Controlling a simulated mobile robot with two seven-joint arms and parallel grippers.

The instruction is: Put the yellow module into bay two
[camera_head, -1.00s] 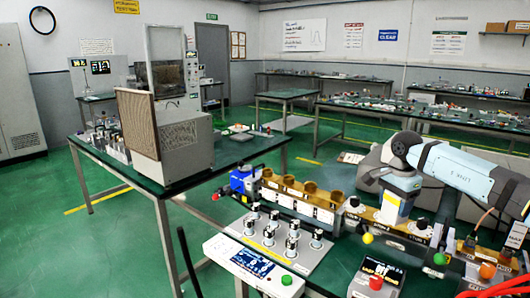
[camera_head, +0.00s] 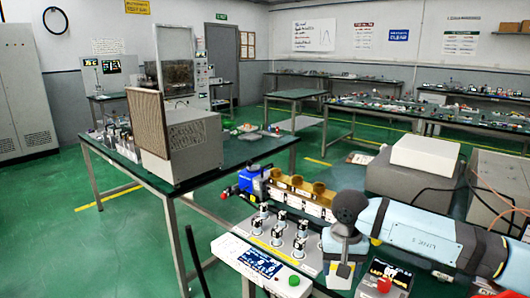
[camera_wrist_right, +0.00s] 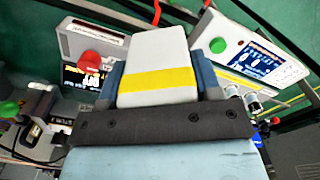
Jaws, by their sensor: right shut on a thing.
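My right gripper (camera_head: 343,256) is shut on a pale block with a yellow band, the yellow module (camera_wrist_right: 155,80). In the right wrist view the module sits between the two blue fingers. In the head view it hangs below the gripper, between the silver-knobbed panel (camera_head: 262,250) and the red-button box (camera_head: 383,282). The gold-topped rack (camera_head: 300,197) stands behind, and my right arm hides its right part. I cannot tell which opening is bay two. My left gripper is not in view.
A white display unit with a green button (camera_head: 262,265) stands at the front left of the bench. A blue device (camera_head: 249,180) stands at the rack's left end. A large grey unit with a mesh panel (camera_head: 180,140) is on the table behind. Cables (camera_head: 490,185) hang at the right.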

